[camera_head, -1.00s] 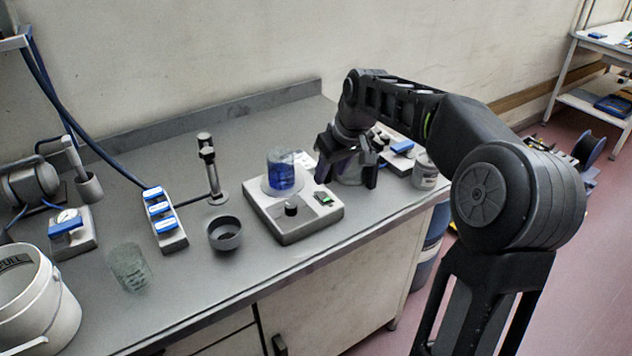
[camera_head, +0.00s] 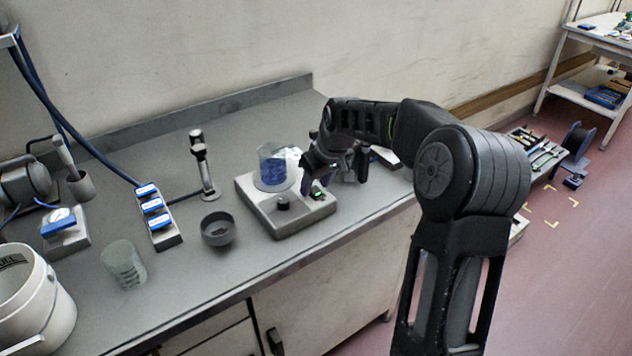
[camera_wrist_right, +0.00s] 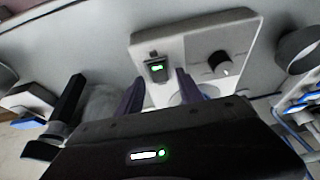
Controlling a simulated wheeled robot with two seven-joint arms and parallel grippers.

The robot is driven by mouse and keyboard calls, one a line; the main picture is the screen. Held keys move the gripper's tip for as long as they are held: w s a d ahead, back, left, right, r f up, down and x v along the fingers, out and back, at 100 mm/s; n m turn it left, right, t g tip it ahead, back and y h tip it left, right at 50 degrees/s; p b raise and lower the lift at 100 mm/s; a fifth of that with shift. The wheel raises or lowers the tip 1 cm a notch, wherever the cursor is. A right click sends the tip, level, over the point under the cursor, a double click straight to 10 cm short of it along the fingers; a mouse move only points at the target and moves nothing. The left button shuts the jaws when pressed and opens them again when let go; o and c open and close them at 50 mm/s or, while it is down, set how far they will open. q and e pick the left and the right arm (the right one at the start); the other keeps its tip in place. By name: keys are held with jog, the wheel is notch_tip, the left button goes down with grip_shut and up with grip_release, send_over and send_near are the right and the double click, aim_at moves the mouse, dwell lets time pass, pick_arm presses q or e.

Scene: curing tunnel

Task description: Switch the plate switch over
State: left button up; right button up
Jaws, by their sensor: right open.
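The plate switch (camera_head: 318,195) is a small dark rocker with a green lit face, at the right front corner of the pale grey hot plate (camera_head: 290,228). In the right wrist view the switch (camera_wrist_right: 157,69) shows just beyond and between the purple fingers of my right gripper (camera_wrist_right: 160,84). In the head view my right gripper (camera_head: 335,178) is open, pointing down beside and above the switch's corner. I cannot tell whether it touches the switch. My left gripper is not in view.
A beaker of blue liquid (camera_head: 275,168) stands on the plate, close to my right gripper. A black knob (camera_head: 282,202) is left of the switch. A dark bowl (camera_head: 218,230), an empty glass (camera_head: 124,264) and a blue-switched power strip (camera_head: 158,218) are further left.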

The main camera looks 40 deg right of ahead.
jog(key=shift+c, duration=0.4)
grip_shut()
